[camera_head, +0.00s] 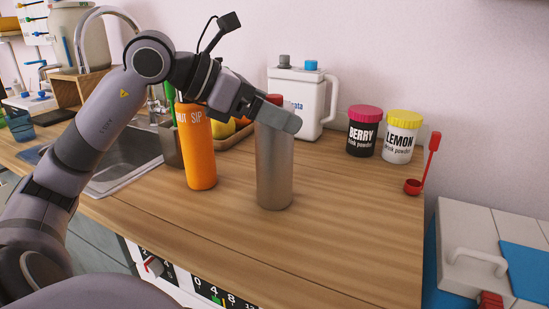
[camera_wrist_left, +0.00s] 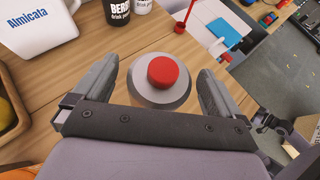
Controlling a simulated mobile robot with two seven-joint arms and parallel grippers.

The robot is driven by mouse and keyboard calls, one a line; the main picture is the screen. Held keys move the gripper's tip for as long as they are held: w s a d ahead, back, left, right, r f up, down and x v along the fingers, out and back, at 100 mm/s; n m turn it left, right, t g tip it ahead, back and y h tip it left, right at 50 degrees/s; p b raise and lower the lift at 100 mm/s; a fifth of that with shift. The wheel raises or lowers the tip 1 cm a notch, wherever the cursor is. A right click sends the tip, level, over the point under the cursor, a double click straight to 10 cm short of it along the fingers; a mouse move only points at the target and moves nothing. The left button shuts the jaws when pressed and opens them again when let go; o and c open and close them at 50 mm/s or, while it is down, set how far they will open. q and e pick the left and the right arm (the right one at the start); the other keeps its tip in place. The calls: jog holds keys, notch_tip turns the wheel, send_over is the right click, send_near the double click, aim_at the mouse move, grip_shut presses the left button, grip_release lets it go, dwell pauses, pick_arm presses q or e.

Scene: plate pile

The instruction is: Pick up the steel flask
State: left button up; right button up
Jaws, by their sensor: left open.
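The steel flask (camera_head: 274,170) stands upright on the wooden counter, a grey metal cylinder with a red cap. Its cap is partly hidden behind my left gripper (camera_head: 276,112) in the head view. In the left wrist view the flask (camera_wrist_left: 147,92) is seen from above, between the two open fingers of my left gripper (camera_wrist_left: 160,88). The fingers are around its top, one on each side, with a gap visible beside them. My right gripper is not in view.
An orange bottle (camera_head: 197,150) stands close to the left of the flask. A white jug (camera_head: 303,100) is behind it. Berry (camera_head: 361,135) and lemon (camera_head: 400,140) powder tubs and a red scoop (camera_head: 414,186) are at the back right. The counter right of the flask is clear.

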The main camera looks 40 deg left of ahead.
pick_arm(q)
jog(key=shift+w+d+f, duration=0.1)
jog(key=shift+w, duration=0.1)
jog(key=shift+c, duration=0.3)
grip_shut()
